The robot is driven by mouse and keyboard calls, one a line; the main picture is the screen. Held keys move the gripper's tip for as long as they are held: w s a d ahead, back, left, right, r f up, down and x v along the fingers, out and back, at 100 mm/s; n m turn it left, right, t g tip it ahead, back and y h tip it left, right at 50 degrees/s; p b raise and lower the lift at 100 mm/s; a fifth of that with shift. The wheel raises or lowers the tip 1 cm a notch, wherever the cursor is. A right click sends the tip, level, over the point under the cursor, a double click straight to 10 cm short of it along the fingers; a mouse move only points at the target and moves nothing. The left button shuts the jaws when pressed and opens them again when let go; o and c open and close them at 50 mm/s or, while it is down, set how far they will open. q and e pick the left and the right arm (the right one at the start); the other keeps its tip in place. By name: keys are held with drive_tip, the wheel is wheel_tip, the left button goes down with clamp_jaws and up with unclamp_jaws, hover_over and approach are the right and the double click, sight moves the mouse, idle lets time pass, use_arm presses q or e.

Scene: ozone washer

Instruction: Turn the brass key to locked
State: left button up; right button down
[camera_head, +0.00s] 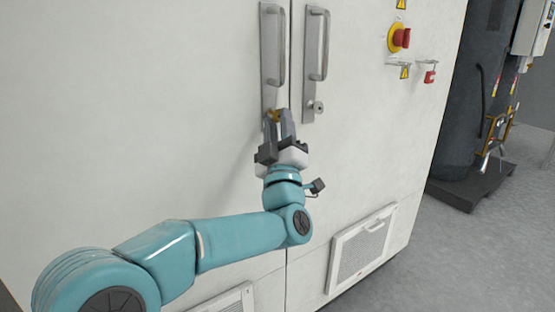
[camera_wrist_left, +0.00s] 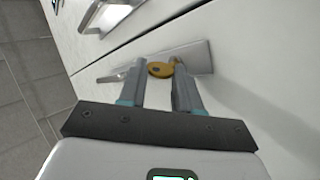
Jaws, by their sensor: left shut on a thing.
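The brass key (camera_head: 274,115) is at the lower end of the left door handle's plate (camera_head: 268,90), beside the door seam. In the left wrist view the yellow key (camera_wrist_left: 160,69) sits between the two fingers, against the metal plate (camera_wrist_left: 199,56). My left gripper (camera_head: 278,118) reaches up to the plate and is shut on the key; it also shows in the left wrist view (camera_wrist_left: 158,80). The fingers partly hide the key in the head view, and I cannot tell its exact angle. My right gripper is in neither view.
The right door handle (camera_head: 318,45) with a round lock (camera_head: 315,107) is just right of the seam. A red and yellow knob (camera_head: 400,39) and a small red padlock-like part (camera_head: 430,77) are farther right. A vent panel (camera_head: 362,248) is low on the cabinet.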

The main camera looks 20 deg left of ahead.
use_arm(q)
drive_tip(key=n+y+b, duration=0.2)
drive_tip(key=n+y, duration=0.1)
drive_tip(key=f+n+g+y+b, duration=0.1)
drive_tip(key=n, duration=0.1)
drive_tip(key=shift+w+d+b, duration=0.15)
drive_tip(key=shift+w+b, duration=0.05)
drive_tip(key=shift+b, duration=0.2)
drive_tip(key=shift+w+d+r+n+g+y+b, duration=0.15)
drive_tip(key=shift+n+g+y+b, duration=0.1)
drive_tip(key=shift+n+g+y, duration=1)
drive_tip(key=shift+a+r+n+g+y+b, duration=0.1)
drive_tip(key=shift+n+g+y+b, duration=0.35)
drive_tip(key=shift+n+y, duration=1.3)
drive_tip(key=shift+w+d+r+n+g+y+b, duration=0.15)
drive_tip(key=shift+n+g+y, duration=0.85)
drive_tip(key=shift+n, duration=1)
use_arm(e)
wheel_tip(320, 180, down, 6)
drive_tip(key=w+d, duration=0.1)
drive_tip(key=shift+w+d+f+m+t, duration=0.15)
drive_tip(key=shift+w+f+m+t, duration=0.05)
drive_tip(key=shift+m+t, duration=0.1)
use_arm(q)
drive_tip(key=shift+s+n+g, duration=0.1)
drive_tip(key=shift+n+g, duration=0.2)
drive_tip(key=shift+n, duration=0.1)
drive_tip(key=o, duration=1.1)
drive_tip(key=shift+c, duration=0.2)
